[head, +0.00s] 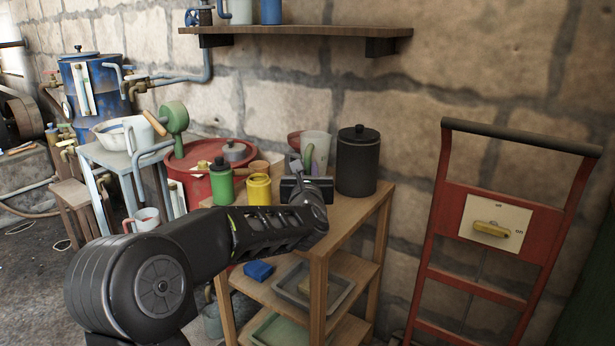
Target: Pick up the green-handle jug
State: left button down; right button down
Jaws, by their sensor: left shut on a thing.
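My right gripper is not in view.
A black lidded canister (358,165) stands close right of the jug. A green container (221,185) and a yellow mug (258,189) are to the left. A red drum (200,157) is behind them. A wall shelf (300,31) hangs above. A red hand truck (430,230) stands right.

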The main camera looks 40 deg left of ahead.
aim_at(307, 153)
pick_arm(q)
jog(key=shift+r, duration=0.45)
dwell(0.4)
jog(key=c, duration=1.9)
grip_release()
grip_shut()
jog(key=shift+r+p, duration=1.75)
jog(key=shift+r, duration=1.25)
